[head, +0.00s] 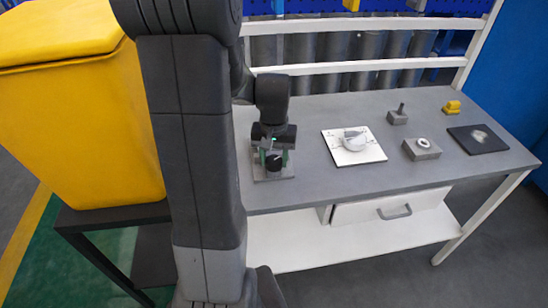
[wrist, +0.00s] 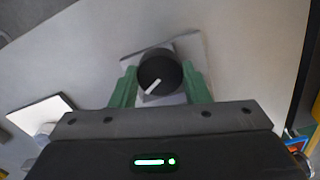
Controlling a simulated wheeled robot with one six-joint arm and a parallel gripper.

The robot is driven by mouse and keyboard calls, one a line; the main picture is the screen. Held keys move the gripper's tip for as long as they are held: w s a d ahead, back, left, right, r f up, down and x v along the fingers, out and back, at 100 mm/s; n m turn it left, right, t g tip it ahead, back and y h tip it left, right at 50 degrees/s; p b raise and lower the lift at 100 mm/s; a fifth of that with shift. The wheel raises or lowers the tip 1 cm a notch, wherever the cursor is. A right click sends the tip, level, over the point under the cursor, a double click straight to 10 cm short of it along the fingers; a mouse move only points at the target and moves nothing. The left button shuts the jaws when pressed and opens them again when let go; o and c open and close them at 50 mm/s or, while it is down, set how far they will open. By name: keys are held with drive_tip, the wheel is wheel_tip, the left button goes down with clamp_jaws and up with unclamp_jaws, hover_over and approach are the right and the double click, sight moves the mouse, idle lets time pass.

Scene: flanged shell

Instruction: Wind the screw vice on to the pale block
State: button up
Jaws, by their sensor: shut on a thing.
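The screw vice (head: 259,176) stands on the grey bench at the left, partly hidden under my gripper. Its round black knob (wrist: 160,68) with a white pointer line faces the wrist camera; the line points down and to the left. My gripper (wrist: 159,75) has its green fingers on either side of the knob and is shut on it. In the head view my gripper (head: 273,157) comes down on the vice from above. The vice's grey base (wrist: 190,45) shows behind the knob. I cannot make out the pale block or its gap to the jaw.
A white plate with a dial (head: 368,155) lies to the right on the bench (head: 300,190). Beyond it are a grey block with a ring (head: 422,150), a small grey post (head: 398,116), a yellow piece (head: 453,107) and a dark pad (head: 465,140). A yellow bin (head: 90,130) stands left.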

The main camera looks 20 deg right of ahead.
sight(274, 160)
drive_tip(key=shift+m, duration=0.9)
drive_tip(key=o, duration=1)
drive_tip(key=shift+r, duration=0.15)
wheel_tip(274, 160, up, 14)
drive_tip(key=shift+f, duration=0.2)
